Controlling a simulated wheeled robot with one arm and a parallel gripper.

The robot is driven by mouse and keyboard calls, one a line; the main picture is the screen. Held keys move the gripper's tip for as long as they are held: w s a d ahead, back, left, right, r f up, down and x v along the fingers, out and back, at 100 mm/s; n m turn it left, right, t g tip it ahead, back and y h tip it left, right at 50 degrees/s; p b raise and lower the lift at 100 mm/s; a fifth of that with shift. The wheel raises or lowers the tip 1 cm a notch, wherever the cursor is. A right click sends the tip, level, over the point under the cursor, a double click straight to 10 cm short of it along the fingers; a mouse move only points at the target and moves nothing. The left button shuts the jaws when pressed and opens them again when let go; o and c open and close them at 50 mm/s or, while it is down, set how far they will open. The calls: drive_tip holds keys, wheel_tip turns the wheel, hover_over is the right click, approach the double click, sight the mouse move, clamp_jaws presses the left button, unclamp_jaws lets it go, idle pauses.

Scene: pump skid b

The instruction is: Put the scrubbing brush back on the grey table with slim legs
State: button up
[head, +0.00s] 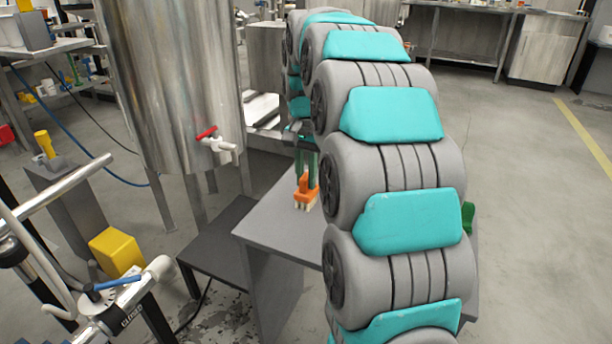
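The scrubbing brush (306,196), orange with pale bristles facing down, shows just left of my arm. My gripper (306,178) points down with its green fingers on either side of the brush's upper part, and it looks shut on it. Behind and below the brush is a grey table top (276,222). I cannot tell whether the bristles touch it. This table has a broad panel on its left side; its other supports are hidden, so I cannot confirm slim legs. My arm covers much of its top.
A lower dark grey platform (213,245) stands left of the table, by a steel tank (170,90) with a red-handled valve (207,133). A green object (467,216) shows partly behind my arm. Pipework (110,295) stands front left. The right floor is clear.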

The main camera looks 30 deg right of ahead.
drive_tip(key=o, duration=0.5)
drive_tip(key=shift+r, duration=0.1)
